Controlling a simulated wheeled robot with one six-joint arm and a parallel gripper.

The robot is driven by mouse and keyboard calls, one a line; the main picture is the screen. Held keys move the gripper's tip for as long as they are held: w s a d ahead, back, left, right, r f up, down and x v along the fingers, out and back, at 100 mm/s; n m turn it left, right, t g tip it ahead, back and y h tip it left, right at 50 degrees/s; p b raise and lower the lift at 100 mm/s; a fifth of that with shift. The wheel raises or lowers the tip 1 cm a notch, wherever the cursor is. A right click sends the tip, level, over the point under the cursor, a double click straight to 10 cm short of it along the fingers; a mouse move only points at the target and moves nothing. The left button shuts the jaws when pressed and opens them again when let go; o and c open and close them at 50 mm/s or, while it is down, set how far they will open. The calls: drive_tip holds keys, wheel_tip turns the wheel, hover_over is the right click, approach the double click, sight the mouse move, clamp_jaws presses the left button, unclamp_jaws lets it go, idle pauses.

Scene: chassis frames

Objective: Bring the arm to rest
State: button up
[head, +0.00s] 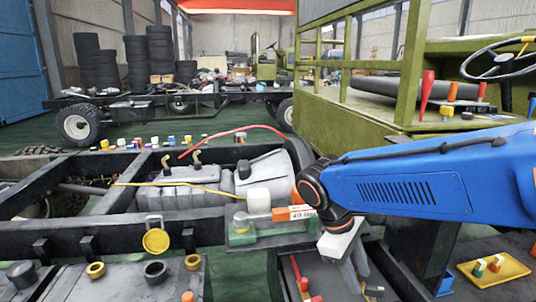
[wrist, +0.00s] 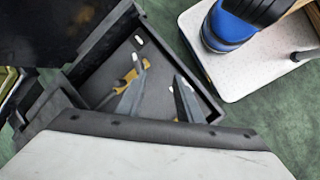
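My blue arm (head: 430,180) reaches in from the right in the head view, bent down at its dark wrist joint. My gripper (wrist: 161,72) points down over a dark open drawer (wrist: 205,102) in the wrist view. Its two grey fingers stand apart with nothing visible between them. A yellow-handled tool (wrist: 128,78) lies in the drawer beside the left finger; I cannot tell whether they touch.
The black chassis frame (head: 100,232) with a grey engine (head: 190,190) fills the left and middle. A green vehicle cab (head: 400,90) stands behind my arm. A yellow tray (head: 487,281) with small parts lies at right. Red-handled tools (head: 302,284) lie near the gripper.

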drive_tip(key=s+d+f+m+t+y, duration=0.1)
drive_tip(key=s+d+m+t+y, duration=0.3)
drive_tip(key=s+d+m, duration=0.4)
drive_tip(key=shift+s+d+m+t+y, duration=0.15)
drive_tip(key=shift+s+m+t+y, duration=0.15)
drive_tip(key=shift+s+m+t, duration=0.55)
drive_tip(key=shift+w, duration=0.1)
drive_tip(key=shift+c, duration=0.2)
idle(1.2)
